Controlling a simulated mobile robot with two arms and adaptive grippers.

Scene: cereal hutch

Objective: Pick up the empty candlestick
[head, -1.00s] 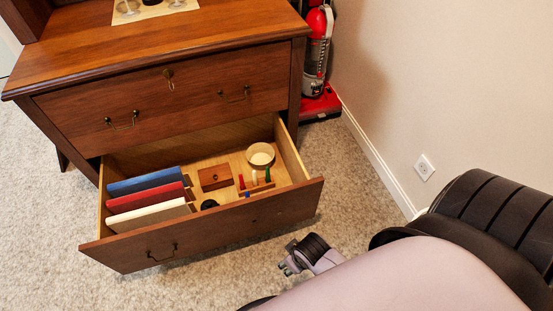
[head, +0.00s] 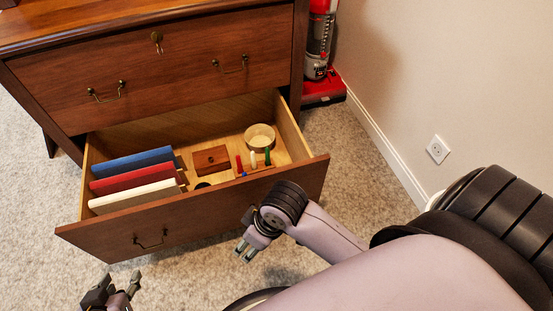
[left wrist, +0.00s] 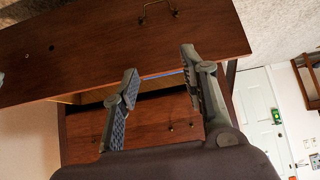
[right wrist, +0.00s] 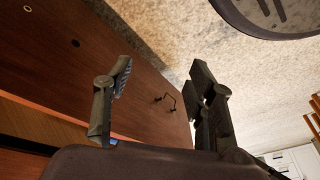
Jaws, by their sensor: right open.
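I cannot make out a candlestick for certain in the views now. My left gripper (head: 120,284) is low at the bottom left, in front of the drawer. In the left wrist view (left wrist: 158,72) its fingers are apart and empty. My right gripper (head: 245,252) is in front of the drawer's right part, outside it. In the right wrist view (right wrist: 161,75) its fingers are apart with nothing between them.
The drawer also holds blue (head: 132,161), red (head: 134,178) and white (head: 136,195) books, a wooden box (head: 211,160), a round bowl (head: 259,138) and small colored pegs (head: 253,160). A red vacuum cleaner (head: 322,88) stands beside the dresser (head: 150,75). Carpet is clear at right.

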